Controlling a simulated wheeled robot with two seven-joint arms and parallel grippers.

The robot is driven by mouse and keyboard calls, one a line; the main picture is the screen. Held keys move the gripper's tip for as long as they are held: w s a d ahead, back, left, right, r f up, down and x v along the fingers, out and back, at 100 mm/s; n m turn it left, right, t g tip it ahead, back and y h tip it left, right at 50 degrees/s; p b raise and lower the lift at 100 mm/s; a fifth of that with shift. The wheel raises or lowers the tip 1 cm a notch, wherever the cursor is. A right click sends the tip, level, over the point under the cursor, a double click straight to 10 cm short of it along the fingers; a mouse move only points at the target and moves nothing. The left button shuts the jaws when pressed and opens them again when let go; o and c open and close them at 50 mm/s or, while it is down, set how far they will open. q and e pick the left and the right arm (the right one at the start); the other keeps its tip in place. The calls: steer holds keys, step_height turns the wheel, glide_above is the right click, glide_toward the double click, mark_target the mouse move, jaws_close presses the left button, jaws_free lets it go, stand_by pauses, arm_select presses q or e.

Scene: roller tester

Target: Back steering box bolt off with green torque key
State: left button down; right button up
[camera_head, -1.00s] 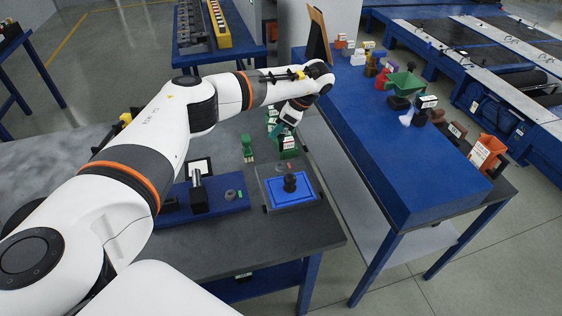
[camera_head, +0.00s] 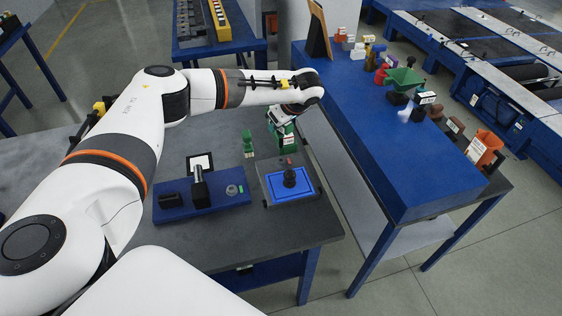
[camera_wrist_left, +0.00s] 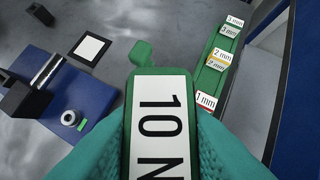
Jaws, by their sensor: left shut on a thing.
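My left gripper (camera_wrist_left: 160,150) has teal fingers, one on each side of a green block labelled "10 N", which looks like the green torque key (camera_wrist_left: 118,130). It is shut on the block. In the head view my left gripper (camera_head: 282,117) is over the far right part of the grey table, just above the green labelled rack (camera_head: 287,140). A small green upright piece (camera_head: 248,145) stands left of the rack. I cannot tell which thing is the steering box, and no bolt can be made out. My right gripper is not in view.
A blue base (camera_head: 212,207) with a black post lies on the grey table. A tray (camera_head: 267,196) with a blue plate and black knob is right of it. A blue bench (camera_head: 375,145) with several items stands right.

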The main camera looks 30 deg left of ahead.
arm_select(q)
steer(key=shift+w+m+t, duration=0.1)
steer(key=shift+m+t, duration=0.4)
steer(key=shift+m, duration=0.5)
steer(key=m+t+h, duration=0.1)
steer(key=m, duration=0.2)
steer(key=shift+t, duration=0.3)
steer(key=shift+w+d, duration=0.1)
steer(key=shift+w, duration=0.1)
steer(key=s+d+r+m+t+h+b, duration=0.1)
steer(key=s+d+r+m+h+b, duration=0.1)
steer(key=s+d+m, duration=0.3)
steer(key=s+d+r+m+t+h+b, duration=0.1)
steer(key=s+d+m, duration=0.4)
steer(key=s+d, duration=0.6)
steer(key=d+r+h+b, duration=0.1)
steer(key=d, duration=0.2)
steer(key=shift+d+h, duration=0.2)
steer(key=shift+h, duration=0.2)
